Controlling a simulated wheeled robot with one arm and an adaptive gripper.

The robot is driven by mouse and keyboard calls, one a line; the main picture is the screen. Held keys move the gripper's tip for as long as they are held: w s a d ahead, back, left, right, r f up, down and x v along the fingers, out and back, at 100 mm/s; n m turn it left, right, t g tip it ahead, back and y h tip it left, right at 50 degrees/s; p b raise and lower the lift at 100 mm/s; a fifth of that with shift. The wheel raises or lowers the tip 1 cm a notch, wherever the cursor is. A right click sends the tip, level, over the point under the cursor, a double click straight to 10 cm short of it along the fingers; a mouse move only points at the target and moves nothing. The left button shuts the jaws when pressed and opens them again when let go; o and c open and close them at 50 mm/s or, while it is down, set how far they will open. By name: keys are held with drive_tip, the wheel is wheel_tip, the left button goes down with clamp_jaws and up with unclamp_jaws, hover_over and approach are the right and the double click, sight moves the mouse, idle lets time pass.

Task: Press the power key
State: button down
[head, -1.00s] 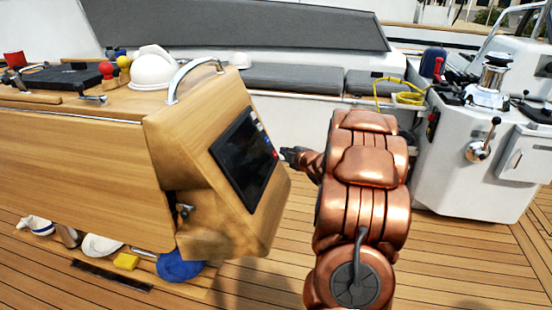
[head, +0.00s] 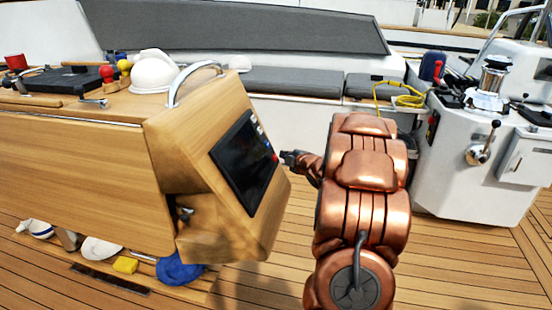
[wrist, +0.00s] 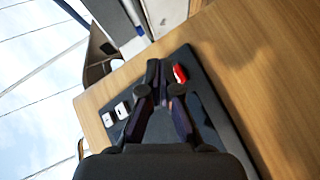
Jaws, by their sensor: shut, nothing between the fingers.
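A dark panel (head: 243,160) with a glossy screen is set into the slanted end of the wooden console. Small keys sit along its right edge in the head view. A red key (wrist: 180,73) and two white keys (wrist: 122,110) show in the wrist view. No label is readable, so I cannot tell by marking which is the power key. My gripper (wrist: 158,66) is shut and empty, its tips over the panel edge between the red key and the white ones, nearer the red. In the head view my gripper (head: 285,156) points at the panel's right edge; I cannot tell whether it touches.
The wooden console (head: 80,170) carries a white helmet (head: 153,72) and a metal rail (head: 195,80). A white pedestal (head: 470,160) with a winch stands at right. A blue item (head: 180,271) and a yellow sponge (head: 125,265) lie low at left. Deck between is open.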

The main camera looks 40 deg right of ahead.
drive_tip(key=shift+w+a+f, duration=0.1)
idle(0.4)
drive_tip(key=shift+w+a+f+b, duration=0.1)
drive_tip(key=shift+w+a+b, duration=0.1)
drive_tip(key=shift+b, duration=0.15)
drive_tip(key=shift+w+a+f, duration=0.1)
drive_tip(key=shift+w+f, duration=0.05)
drive_tip(key=shift+w, duration=0.1)
idle(0.7)
drive_tip(key=shift+s, duration=0.1)
drive_tip(key=shift+s+d+r+p, duration=0.35)
drive_tip(key=shift+s, duration=0.1)
idle(0.3)
drive_tip(key=s+d+r+p, duration=0.2)
drive_tip(key=s+d+p, duration=0.1)
drive_tip(key=s+p, duration=0.1)
drive_tip(key=shift+s+r, duration=0.2)
drive_tip(key=shift+r, duration=0.2)
